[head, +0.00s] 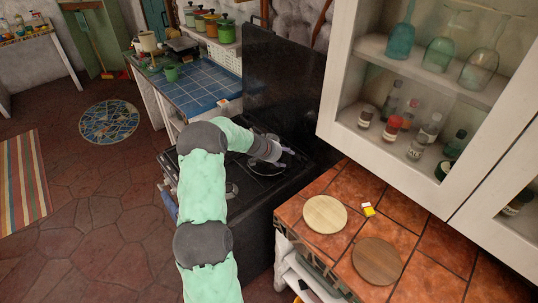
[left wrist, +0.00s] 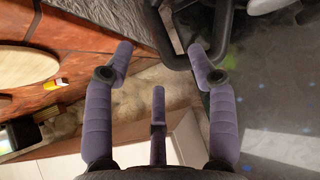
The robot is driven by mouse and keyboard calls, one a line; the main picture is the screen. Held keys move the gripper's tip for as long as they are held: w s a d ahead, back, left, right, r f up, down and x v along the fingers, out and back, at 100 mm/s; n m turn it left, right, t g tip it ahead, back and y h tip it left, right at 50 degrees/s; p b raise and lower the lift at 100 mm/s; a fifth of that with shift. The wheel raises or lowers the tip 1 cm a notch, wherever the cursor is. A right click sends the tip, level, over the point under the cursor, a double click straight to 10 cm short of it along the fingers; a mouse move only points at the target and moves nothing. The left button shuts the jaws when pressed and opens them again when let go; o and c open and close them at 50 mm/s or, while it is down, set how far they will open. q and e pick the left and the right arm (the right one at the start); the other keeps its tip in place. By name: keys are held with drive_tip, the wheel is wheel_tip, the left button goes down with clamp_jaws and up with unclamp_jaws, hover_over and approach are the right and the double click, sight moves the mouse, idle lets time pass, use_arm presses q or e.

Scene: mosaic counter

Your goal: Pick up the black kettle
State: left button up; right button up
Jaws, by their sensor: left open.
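The black kettle stands on the black stove (head: 250,205), mostly hidden behind my left gripper in the head view. In the left wrist view a black bent bar (left wrist: 176,58), which looks like the kettle's handle, shows at the top centre. My left gripper (head: 282,154) is over the stove top. Its purple-grey fingers (left wrist: 160,55) are spread apart in the left wrist view. The bar lies between and just beyond the fingertips, close to the right one. I cannot tell whether they touch. The right gripper is not in view.
A tiled counter (head: 288,208) at right holds two round wooden boards (head: 325,214) (head: 377,261) and a small yellow box (head: 368,209). A white wall cabinet (head: 335,110) hangs above it. A dark panel (head: 285,75) rises behind the stove. A blue-tiled counter (head: 205,88) lies beyond.

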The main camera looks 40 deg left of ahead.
sight(290, 157)
use_arm(q)
drive_tip(key=shift+p+x, duration=0.3)
drive_tip(key=shift+x, duration=2.7)
clamp_jaws()
drive_tip(key=shift+w+a+r, duration=0.15)
drive_tip(key=shift+r, duration=0.1)
